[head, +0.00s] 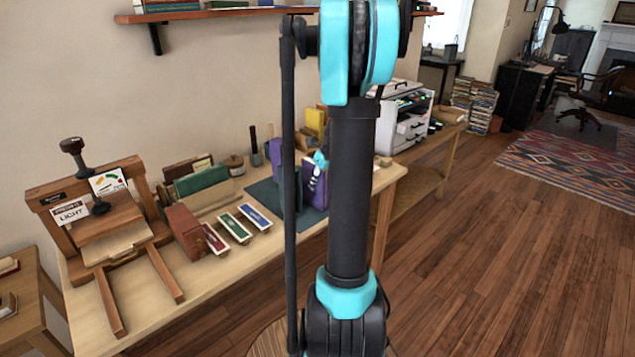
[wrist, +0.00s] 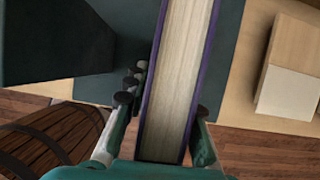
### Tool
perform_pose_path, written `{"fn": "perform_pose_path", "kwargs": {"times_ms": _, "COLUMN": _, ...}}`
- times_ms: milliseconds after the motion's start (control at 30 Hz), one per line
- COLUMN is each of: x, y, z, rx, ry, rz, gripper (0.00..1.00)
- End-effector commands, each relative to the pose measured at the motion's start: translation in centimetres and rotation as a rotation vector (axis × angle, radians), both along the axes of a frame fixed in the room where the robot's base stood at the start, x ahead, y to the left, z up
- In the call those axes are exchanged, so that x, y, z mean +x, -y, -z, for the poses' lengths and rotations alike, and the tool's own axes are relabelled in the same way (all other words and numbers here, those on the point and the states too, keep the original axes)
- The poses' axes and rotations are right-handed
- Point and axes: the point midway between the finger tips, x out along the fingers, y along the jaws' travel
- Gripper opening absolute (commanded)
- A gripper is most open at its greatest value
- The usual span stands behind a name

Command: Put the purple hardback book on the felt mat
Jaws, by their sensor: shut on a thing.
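The purple hardback book (wrist: 178,75) is upright between the fingers of my gripper (wrist: 160,112), its pale page edges facing the wrist camera. In the head view the book (head: 316,188) shows beside my arm, which hides part of it. My gripper (head: 320,160) is shut on it from above. The dark teal felt mat (head: 262,192) lies on the table under and around the book, and it also shows in the wrist view (wrist: 139,28). I cannot tell whether the book's lower edge touches the mat.
A dark upright block (wrist: 55,40) stands left of the book. Another purple object (head: 276,153) is behind. A barrel (wrist: 55,145) is below the table edge.

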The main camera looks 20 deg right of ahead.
Motion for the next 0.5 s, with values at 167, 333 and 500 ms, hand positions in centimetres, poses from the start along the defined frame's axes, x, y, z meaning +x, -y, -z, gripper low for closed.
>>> {"fn": "perform_pose_path", "kwargs": {"times_ms": 167, "x": 0.02, "y": 0.01, "z": 0.16, "rx": 0.000, "ry": 0.000, "rz": 0.000, "gripper": 0.00}}
{"fn": "perform_pose_path", "kwargs": {"times_ms": 333, "x": 0.00, "y": 0.00, "z": 0.15, "rx": 0.000, "ry": 0.000, "rz": 0.000, "gripper": 0.45}}
{"fn": "perform_pose_path", "kwargs": {"times_ms": 500, "x": 0.00, "y": 0.00, "z": 0.14, "rx": 0.000, "ry": 0.000, "rz": 0.000, "gripper": 0.46}}
